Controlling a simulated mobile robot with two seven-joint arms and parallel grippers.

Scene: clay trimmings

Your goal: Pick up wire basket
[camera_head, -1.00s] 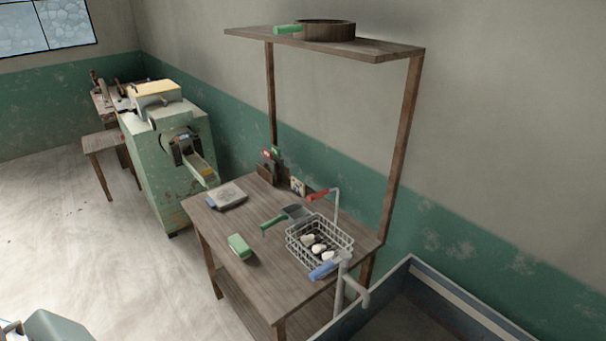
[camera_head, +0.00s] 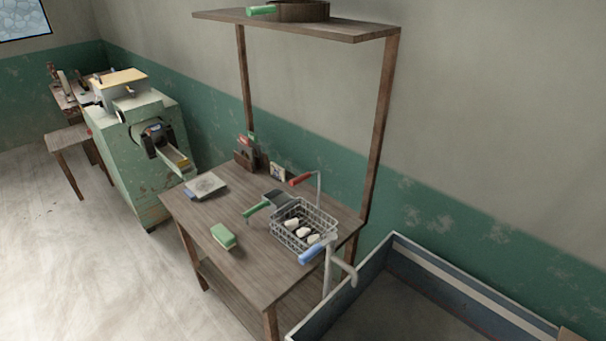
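The wire basket (camera_head: 291,243) sits on the right part of the wooden table (camera_head: 240,268). Several whitish lumps lie in it. A bent metal rod with a red grip (camera_head: 300,179) stands at its back edge, and a blue grip (camera_head: 312,254) is at its front right corner. I cannot tell whether these grips belong to the basket. Neither of my grippers shows in the head view.
A green-handled scoop (camera_head: 262,204) lies left of the basket, near a green block (camera_head: 223,237) and a grey pad (camera_head: 206,186). A shelf (camera_head: 340,33) stands over the table. A large bin (camera_head: 420,265) is at the right, a green machine (camera_head: 135,150) at the left.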

